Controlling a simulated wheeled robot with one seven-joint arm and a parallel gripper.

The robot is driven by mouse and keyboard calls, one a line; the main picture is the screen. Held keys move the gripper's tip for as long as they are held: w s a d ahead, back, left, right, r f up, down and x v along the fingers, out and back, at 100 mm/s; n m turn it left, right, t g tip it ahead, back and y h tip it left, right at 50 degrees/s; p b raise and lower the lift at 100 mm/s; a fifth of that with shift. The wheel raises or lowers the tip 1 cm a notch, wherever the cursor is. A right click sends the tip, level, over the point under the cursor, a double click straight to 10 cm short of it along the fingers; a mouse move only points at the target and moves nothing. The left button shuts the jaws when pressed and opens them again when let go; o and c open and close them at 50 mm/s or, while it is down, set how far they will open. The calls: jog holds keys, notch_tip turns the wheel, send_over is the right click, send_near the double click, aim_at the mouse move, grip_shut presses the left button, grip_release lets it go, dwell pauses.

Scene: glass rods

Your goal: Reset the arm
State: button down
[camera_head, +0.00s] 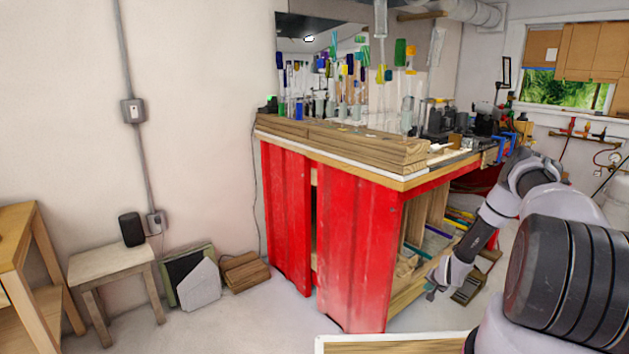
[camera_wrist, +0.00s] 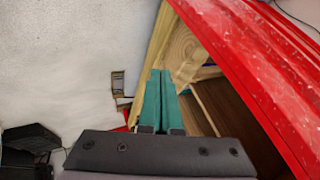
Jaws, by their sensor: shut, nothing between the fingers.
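My arm reaches in from the right of the head view. My gripper (camera_head: 433,292) hangs low beside the open shelf end of the red workbench (camera_head: 352,245), below its top. In the wrist view my gripper (camera_wrist: 160,74) shows two green fingers side by side, shut with nothing between them. Beyond the fingertips are a wooden board (camera_wrist: 185,50) and the open shelf space. The red panel of the workbench (camera_wrist: 255,60) runs along the right of that view. I cannot tell whether the fingers touch the wood.
Coloured glass rods (camera_head: 357,70) stand upright on the bench top. A small stool (camera_head: 110,262) with a black speaker (camera_head: 132,229) stands at the left wall. Wood pieces (camera_head: 470,285) lie low near my gripper.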

jog(key=w+a+r+n, duration=0.1)
jog(key=a+r+n, duration=0.1)
jog(key=r, duration=1.6)
jog(key=w+a+r+n, duration=0.1)
jog(key=w+a+r, duration=0.1)
jog(key=r, duration=1.6)
jog(key=s+a+r, duration=0.2)
jog(key=s+r, duration=0.1)
jog(key=r, duration=0.4)
jog(key=s+a+r, duration=0.1)
jog(key=s+r, duration=0.1)
jog(key=r, duration=0.4)
jog(key=s+a+r+n, duration=0.1)
jog(key=s+a+r, duration=0.2)
jog(key=s+r, duration=0.4)
jog(key=s+a+r, duration=0.3)
jog(key=s+r, duration=0.5)
jog(key=s+a+r+y, duration=0.1)
jog(key=s+a+r, duration=0.1)
jog(key=s, duration=0.8)
jog(key=s+a+r+y, duration=0.1)
jog(key=s+a+r, duration=0.2)
jog(key=s, duration=0.8)
jog(key=shift+a+n, duration=0.2)
jog(key=shift+n, duration=0.1)
jog(key=shift+r, duration=0.1)
